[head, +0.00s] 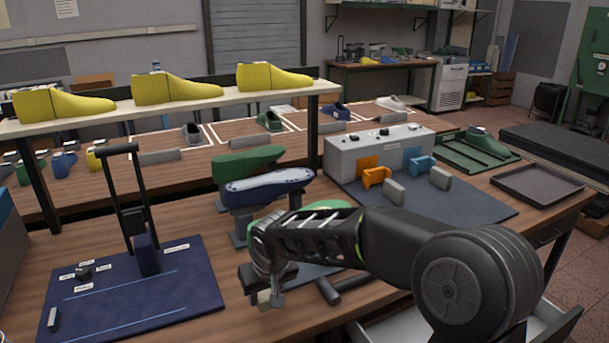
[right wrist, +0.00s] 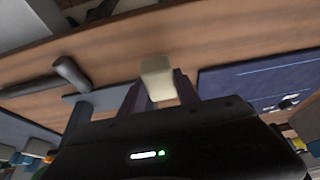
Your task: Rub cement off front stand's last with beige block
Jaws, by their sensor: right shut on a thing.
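My right gripper (head: 270,294) is shut on the beige block (head: 264,299), low over the front part of the bench. In the right wrist view the beige block (right wrist: 158,80) sits between the two fingers (right wrist: 160,92), above the wood. The front stand's last (head: 318,207) is green and lies just behind my right forearm, which hides most of it and its stand. Any cement on it cannot be made out. Behind it, a blue last with a pale top (head: 268,186) and a dark green last (head: 246,162) rest on stands. My left gripper is out of view.
A dark blue mat (head: 190,295) with an upright black tool (head: 135,205) lies to the left. A grey control box (head: 378,150) with orange and blue clamps stands behind my arm on the right. Yellow lasts (head: 175,88) line the shelf above. An open drawer (head: 540,325) is at front right.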

